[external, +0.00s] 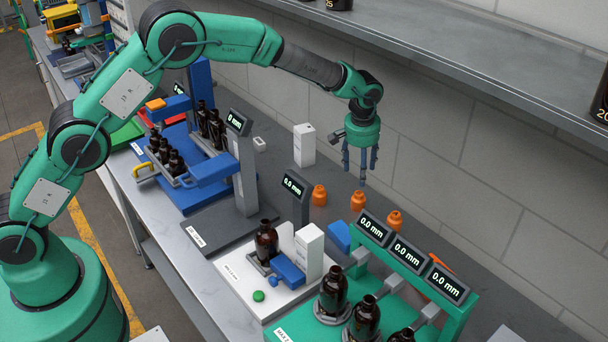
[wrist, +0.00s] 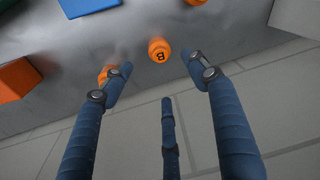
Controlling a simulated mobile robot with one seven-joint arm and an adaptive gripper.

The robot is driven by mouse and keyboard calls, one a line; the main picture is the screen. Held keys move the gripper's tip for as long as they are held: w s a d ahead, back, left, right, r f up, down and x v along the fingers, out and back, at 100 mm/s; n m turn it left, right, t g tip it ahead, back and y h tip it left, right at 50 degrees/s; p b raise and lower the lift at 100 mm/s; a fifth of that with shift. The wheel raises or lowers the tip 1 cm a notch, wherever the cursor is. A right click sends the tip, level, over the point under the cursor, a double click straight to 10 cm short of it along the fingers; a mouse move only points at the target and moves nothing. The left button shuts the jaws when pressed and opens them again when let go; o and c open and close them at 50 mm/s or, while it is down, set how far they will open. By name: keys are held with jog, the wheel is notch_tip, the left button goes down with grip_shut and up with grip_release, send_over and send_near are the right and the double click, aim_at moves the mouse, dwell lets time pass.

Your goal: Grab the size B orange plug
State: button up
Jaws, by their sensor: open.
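The orange plug marked B (wrist: 159,50) stands on the bench with its letter facing up. In the external view it appears to be the middle (external: 358,200) of three orange plugs. My gripper (external: 361,176) hangs above it, fingers down, open and empty. In the wrist view the plug shows between the two upper fingertips of my gripper (wrist: 158,67), apart from them. A second orange plug (wrist: 107,74) is partly hidden behind the left finger. A third (wrist: 196,2) is cut off at the top edge. I cannot read letters on these two.
The grey brick wall (external: 440,150) stands close behind the plugs. A green stand with displays (external: 411,256) and amber bottles (external: 333,290) is at front right. A blue block (external: 340,236) and a white box (external: 304,145) are nearby. A shelf (external: 430,50) overhangs at upper right.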

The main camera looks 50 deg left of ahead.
aim_at(359, 193)
jog(key=shift+w+a+f, duration=0.1)
jog(key=shift+w+f, duration=0.05)
jog(key=shift+f, duration=1.25)
jog(key=shift+w+f, duration=0.15)
jog(key=shift+f, duration=1.2)
jog(key=shift+w+a+f, duration=0.1)
jog(key=shift+w+f, duration=0.05)
jog(key=shift+f, duration=1.25)
jog(key=shift+f, duration=0.1)
jog(key=shift+w+a+f, duration=0.1)
jog(key=shift+f, duration=1.15)
jog(key=shift+w+f, duration=0.1)
jog(key=shift+f, duration=1.15)
jog(key=c, duration=1.3)
jog(key=shift+o, duration=0.2)
jog(key=shift+r, duration=5)
